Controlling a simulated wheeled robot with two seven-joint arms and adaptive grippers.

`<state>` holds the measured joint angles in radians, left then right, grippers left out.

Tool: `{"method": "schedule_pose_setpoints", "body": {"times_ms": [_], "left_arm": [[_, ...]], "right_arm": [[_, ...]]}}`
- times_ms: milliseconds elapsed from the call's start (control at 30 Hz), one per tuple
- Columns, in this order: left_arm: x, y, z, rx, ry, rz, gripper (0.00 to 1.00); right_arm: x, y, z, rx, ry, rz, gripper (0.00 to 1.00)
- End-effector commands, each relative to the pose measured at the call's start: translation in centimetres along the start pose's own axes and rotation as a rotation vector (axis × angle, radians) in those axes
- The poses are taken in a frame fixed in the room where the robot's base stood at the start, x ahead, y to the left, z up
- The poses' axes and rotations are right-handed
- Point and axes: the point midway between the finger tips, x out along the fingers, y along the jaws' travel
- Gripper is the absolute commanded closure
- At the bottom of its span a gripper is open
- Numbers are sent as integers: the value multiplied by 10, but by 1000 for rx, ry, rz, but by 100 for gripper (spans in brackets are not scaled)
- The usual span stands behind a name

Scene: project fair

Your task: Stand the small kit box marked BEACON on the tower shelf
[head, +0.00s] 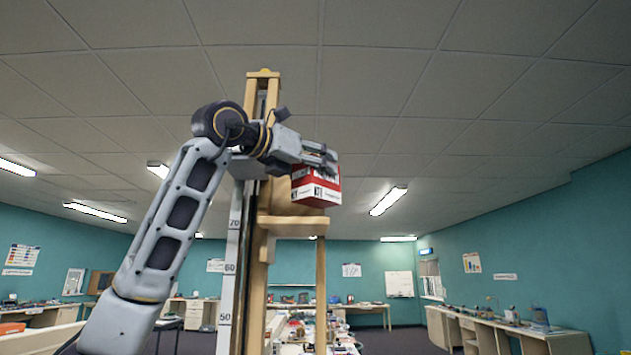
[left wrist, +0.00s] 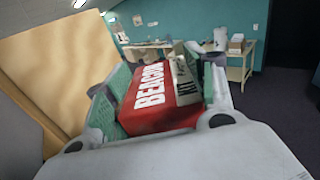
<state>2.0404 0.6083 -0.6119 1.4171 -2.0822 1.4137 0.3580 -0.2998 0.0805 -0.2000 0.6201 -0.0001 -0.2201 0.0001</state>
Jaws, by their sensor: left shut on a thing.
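The small red and white kit box (head: 317,190) is held high beside the wooden tower (head: 262,260). In the left wrist view the box marked BEACON (left wrist: 152,98) sits between the green-padded fingers, its red lettered face showing. My left gripper (head: 318,160) is shut on the box from above and left. The tower shelf (head: 293,225) is a pale wooden ledge just below the box. The box's right side reaches past the shelf's right end in the picture. My right gripper is not in view.
A numbered scale (head: 230,268) runs up the tower's left side. A cluttered table (head: 290,348) lies below. Workbenches line the walls, such as the right one (head: 505,325). The space right of the box is clear. In the left wrist view a wooden panel (left wrist: 62,80) stands close at left.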

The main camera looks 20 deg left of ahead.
Motion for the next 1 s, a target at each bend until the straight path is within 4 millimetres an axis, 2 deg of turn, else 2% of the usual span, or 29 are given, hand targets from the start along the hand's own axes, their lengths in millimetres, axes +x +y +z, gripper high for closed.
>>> {"method": "schedule_pose_setpoints", "body": {"times_ms": [400, 967, 1000], "left_arm": [[0, 1, -30, 1, 0, 1, 76], [0, 0, -37, 0, 0, 0, 76], [0, 0, -37, 0, 1, 0, 41]], "right_arm": [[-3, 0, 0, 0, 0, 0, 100], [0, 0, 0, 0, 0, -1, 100], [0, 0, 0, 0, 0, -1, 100]]}}
